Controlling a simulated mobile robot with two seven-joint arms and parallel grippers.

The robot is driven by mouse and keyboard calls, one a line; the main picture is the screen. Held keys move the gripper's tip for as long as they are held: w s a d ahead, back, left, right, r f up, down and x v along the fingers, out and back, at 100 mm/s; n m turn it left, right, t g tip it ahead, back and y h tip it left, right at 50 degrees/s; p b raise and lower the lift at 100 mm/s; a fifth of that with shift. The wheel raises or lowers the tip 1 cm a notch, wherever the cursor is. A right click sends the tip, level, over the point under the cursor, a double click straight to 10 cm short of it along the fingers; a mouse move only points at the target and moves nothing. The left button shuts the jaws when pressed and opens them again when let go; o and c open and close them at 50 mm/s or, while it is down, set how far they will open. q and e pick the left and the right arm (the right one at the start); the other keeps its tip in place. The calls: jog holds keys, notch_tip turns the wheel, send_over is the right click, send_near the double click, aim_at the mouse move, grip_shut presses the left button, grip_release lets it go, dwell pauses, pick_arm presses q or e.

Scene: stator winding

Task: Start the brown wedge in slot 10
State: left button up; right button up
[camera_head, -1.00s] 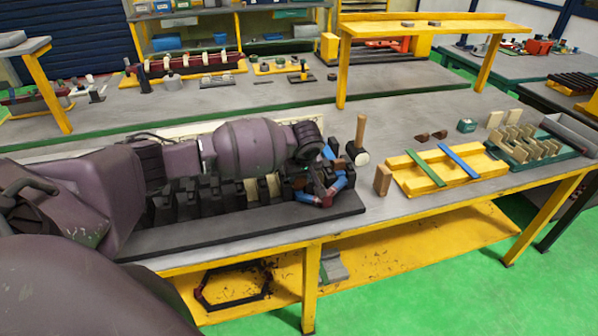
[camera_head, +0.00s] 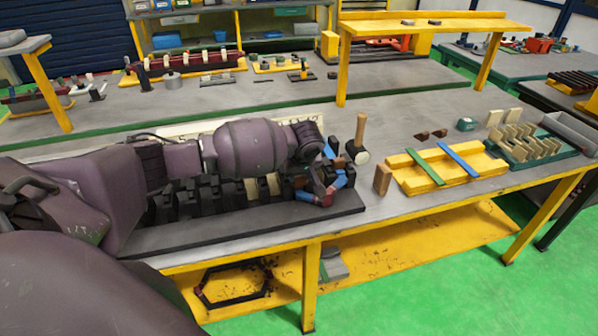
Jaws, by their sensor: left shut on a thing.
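The stator (camera_head: 185,205) is a dark row of slotted teeth along the front of the bench, with pale inserts (camera_head: 252,190) in some slots. My left arm reaches over it from the left. My left gripper (camera_head: 326,188), with blue and dark red parts, is at the stator's right end, low over the teeth. It is shut on a small brown piece (camera_head: 329,173), which looks like the brown wedge and is mostly hidden by the fingers. Whether the piece touches a slot, and which slot is number 10, I cannot tell. My right gripper is not in view.
A mallet (camera_head: 359,140) and an upright brown block (camera_head: 382,180) stand right of the gripper. Further right are a yellow tray (camera_head: 418,183) with green and blue strips, two small brown pieces (camera_head: 430,134) and a green rack (camera_head: 530,155) of pale blocks.

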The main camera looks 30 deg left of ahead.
pick_arm(q)
jog(key=shift+w+a, duration=0.5)
jog(key=shift+a, duration=0.1)
dwell(0.9)
jog(key=o, duration=1)
